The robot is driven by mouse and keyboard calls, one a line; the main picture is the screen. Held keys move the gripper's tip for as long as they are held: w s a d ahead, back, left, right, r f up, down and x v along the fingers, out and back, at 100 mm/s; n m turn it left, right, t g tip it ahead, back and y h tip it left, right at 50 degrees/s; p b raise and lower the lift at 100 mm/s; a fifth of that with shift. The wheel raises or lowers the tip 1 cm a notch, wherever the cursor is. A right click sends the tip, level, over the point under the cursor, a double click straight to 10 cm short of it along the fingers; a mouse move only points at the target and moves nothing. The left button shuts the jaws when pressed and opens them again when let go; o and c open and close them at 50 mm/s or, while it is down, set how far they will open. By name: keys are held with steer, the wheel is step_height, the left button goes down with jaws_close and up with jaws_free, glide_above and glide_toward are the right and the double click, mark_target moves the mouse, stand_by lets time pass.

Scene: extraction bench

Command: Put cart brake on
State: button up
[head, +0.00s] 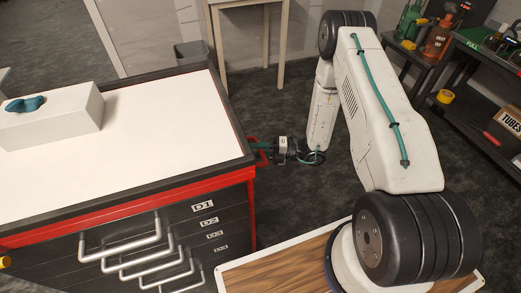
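The cart (150,135) is a dark drawer cabinet with a white top and red trim, at the left of the head view. Its drawers have silver handles and labels such as D1. My gripper (266,148) is low beside the cart's right side, its green-tipped fingers pointing left at it. A small red part (253,140) shows at the cart's side by the fingertips; I cannot tell whether it is the brake or whether the fingers touch it. The finger gap is too small to read. No brake shows clearly.
A white box (50,125) with a teal object (24,104) on it stands on the cart top. A pale-legged table (246,3) is behind. Dark shelves (455,110) with bottles and boxes stand at the right. The dark floor between cart and shelves is partly clear.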

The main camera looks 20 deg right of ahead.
steer(key=shift+a, duration=0.1)
steer(key=v, duration=0.7)
steer(key=shift+d, duration=0.4)
steer(key=shift+s, duration=0.15)
steer(key=s+a+r+n+g+h, duration=0.25)
steer(key=r+n+g, duration=0.25)
steer(key=r+n, duration=0.7)
steer(key=s+a+r+n+g+h, duration=0.3)
steer(key=r+n+g, duration=0.4)
steer(key=r, duration=0.8)
steer(key=s+d+r+n+t+h, duration=0.2)
steer(key=s+r+n+h, duration=0.3)
steer(key=s+n, duration=0.5)
steer(key=s+d+r+n+t+h, duration=0.2)
steer(key=s+r+n+t+h, duration=0.2)
steer(key=s+r+n, duration=0.6)
steer(key=shift+s+d+r+n+h, duration=0.25)
steer(key=shift+s+n+h, duration=0.45)
steer(key=shift+s+h, duration=0.3)
